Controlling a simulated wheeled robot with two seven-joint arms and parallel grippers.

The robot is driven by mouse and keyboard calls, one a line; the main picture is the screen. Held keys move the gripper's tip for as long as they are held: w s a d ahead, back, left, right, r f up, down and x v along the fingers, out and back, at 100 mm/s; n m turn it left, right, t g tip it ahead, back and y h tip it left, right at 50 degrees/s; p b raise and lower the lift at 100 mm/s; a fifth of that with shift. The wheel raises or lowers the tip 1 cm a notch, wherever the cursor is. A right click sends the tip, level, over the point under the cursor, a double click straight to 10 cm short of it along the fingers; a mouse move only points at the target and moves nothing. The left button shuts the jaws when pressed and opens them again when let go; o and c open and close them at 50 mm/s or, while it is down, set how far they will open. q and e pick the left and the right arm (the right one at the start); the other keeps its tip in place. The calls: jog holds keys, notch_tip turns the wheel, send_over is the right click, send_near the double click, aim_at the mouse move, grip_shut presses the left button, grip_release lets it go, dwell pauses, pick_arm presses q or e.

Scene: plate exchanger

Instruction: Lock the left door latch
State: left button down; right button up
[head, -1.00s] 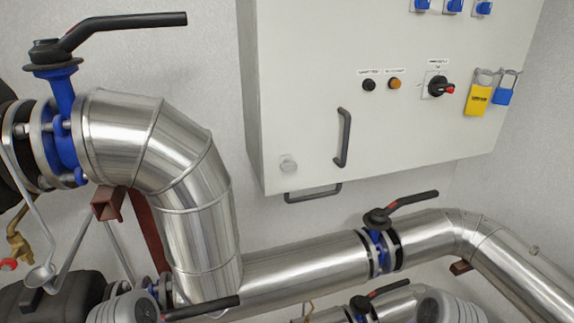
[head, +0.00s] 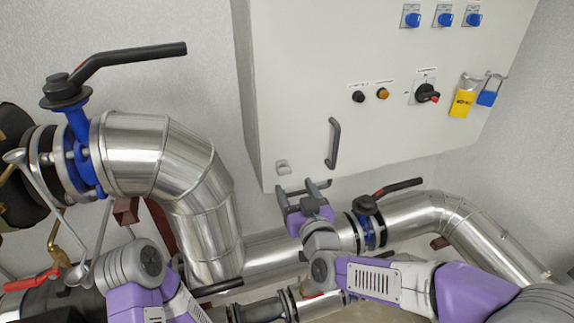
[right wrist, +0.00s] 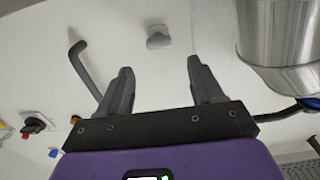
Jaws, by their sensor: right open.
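The left door latch (head: 283,167) is a small pale knob at the lower left of the white cabinet door. In the right wrist view the latch (right wrist: 158,38) shows as a grey knob beyond and roughly between my fingers. My right gripper (head: 304,187) is just below the cabinet's lower edge, a little below and right of the latch. In the right wrist view the gripper (right wrist: 160,66) is open, with nothing between its fingers and the latch apart from them. My left arm shows at the lower left, but its gripper is not in view.
The cabinet door (head: 310,70) carries a dark handle (head: 333,144) right of the latch, a rotary switch (head: 427,93), and yellow and blue padlocks. Silver pipes (head: 200,200) with black-levered valves run left of and below the cabinet.

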aim_at(285, 172)
jog(key=p+x, duration=0.2)
jog(key=x, duration=0.5)
jog(key=shift+w+f, duration=0.15)
jog(key=shift+f, duration=0.05)
jog(key=shift+c, duration=0.5)
jog(key=c, duration=1)
jog(key=shift+o, duration=0.2)
